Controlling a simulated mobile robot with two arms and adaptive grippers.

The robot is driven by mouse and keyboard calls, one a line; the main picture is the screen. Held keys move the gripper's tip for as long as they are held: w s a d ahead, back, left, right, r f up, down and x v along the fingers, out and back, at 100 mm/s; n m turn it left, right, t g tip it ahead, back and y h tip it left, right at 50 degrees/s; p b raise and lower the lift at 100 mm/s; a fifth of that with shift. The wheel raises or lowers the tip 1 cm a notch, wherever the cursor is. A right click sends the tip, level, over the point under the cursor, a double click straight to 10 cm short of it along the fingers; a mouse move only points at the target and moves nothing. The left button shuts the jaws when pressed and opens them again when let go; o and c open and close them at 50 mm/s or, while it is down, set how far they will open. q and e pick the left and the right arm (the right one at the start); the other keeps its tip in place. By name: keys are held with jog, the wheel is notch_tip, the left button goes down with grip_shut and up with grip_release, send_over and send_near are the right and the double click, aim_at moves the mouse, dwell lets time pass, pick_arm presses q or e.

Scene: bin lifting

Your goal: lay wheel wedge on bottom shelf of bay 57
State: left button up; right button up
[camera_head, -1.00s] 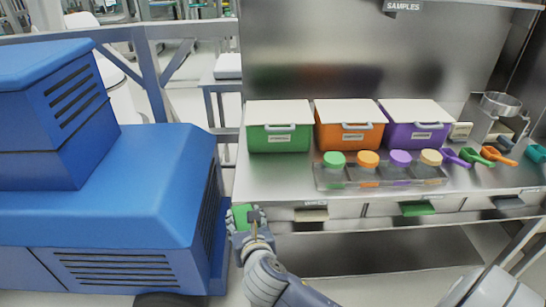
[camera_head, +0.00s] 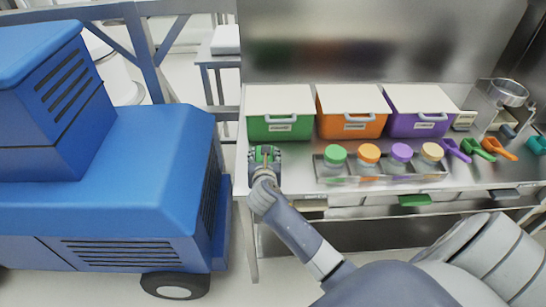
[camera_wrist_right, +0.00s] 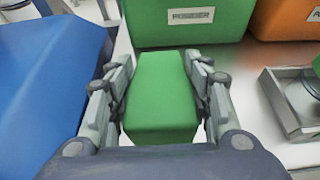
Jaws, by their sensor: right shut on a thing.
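A plain green block with a sloping top, which looks like the wheel wedge (camera_wrist_right: 160,98), sits between the fingers of my right gripper in the right wrist view. My right gripper (camera_head: 265,158) is shut on it, over the left end of the steel counter, in front of the green bin. In the head view the wedge is mostly covered by the fingers. A lower shelf (camera_head: 350,240) shows partly under the counter, behind my arm. No bay number 57 is readable. My left gripper is not in view.
A blue vehicle (camera_head: 110,180) with a dark wheel stands left, close to the counter. Green (camera_head: 280,125), orange (camera_head: 350,125) and purple (camera_head: 415,125) lidded bins stand along the back.

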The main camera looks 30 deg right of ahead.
aim_at(272, 152)
jog(key=d, duration=0.3)
jog(key=shift+w, duration=0.25)
jog(key=shift+d, duration=0.25)
jog(key=shift+f, duration=0.4)
notch_tip(272, 152, down, 2)
jog(key=shift+f, duration=0.2)
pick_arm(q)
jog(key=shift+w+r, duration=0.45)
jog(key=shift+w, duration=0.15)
pick_arm(e)
jog(key=shift+f, duration=0.2)
jog(key=shift+f, duration=0.1)
jog(key=o, duration=1.3)
jog(key=shift+f, duration=0.1)
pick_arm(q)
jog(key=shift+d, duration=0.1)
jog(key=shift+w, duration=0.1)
